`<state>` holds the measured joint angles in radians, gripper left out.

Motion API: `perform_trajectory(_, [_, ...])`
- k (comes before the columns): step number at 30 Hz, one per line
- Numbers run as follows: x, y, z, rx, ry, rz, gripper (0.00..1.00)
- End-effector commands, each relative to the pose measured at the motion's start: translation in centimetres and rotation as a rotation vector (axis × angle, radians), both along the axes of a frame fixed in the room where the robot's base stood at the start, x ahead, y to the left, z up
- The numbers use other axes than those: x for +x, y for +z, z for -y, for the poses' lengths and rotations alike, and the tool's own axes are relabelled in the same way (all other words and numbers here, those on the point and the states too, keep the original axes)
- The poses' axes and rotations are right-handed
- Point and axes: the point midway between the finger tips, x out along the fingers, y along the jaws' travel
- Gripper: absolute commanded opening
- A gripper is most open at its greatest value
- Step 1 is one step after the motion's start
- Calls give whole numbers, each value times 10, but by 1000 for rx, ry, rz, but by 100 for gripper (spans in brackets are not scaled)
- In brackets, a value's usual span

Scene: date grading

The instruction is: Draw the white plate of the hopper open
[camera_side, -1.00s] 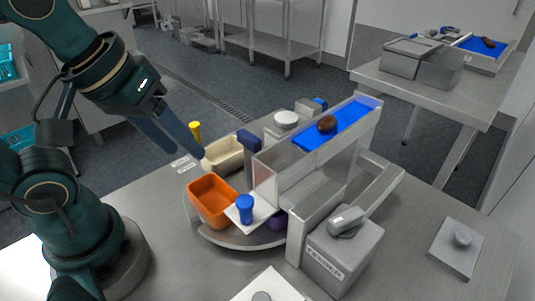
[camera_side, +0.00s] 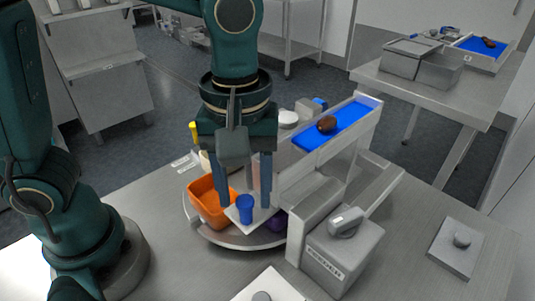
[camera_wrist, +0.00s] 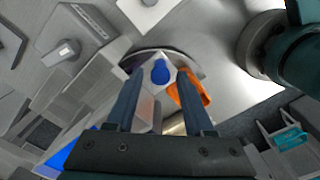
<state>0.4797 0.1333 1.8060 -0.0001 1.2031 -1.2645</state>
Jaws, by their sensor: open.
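The white plate (camera_side: 260,218) lies at the low front end of the hopper (camera_side: 318,153), with an upright blue knob (camera_side: 246,209) on it. My gripper (camera_side: 245,203) points down over the plate, open, one finger on each side of the knob. In the wrist view, the knob (camera_wrist: 160,72) shows between the two fingertips (camera_wrist: 160,78), with a gap on both sides. I cannot tell exactly how far down the fingertips reach beside it. A brown date (camera_side: 327,124) rests on the hopper's blue bed (camera_side: 345,122). My fingers and wrist hide part of the hopper's front end.
Below the plate is a round turntable (camera_side: 228,238) with an orange bin (camera_side: 207,205), a purple bin (camera_side: 276,222) and a mostly hidden cream bin (camera_side: 205,160). A grey box with a handle (camera_side: 340,255) stands close on the right.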

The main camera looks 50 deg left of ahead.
Motion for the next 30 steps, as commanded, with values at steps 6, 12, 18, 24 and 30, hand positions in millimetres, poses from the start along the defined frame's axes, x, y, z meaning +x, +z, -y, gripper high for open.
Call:
perform_trajectory(6, [0, -24, -1, 1, 0, -2, 53])
perform_trajectory(12, [0, -30, -1, -1, 1, 1, 53])
perform_trajectory(18, [0, -30, -1, -1, 1, 1, 41])
perform_trajectory(24, [0, -30, -1, -1, 1, 1, 0])
perform_trajectory(30, [0, -30, -1, -1, 1, 1, 0])
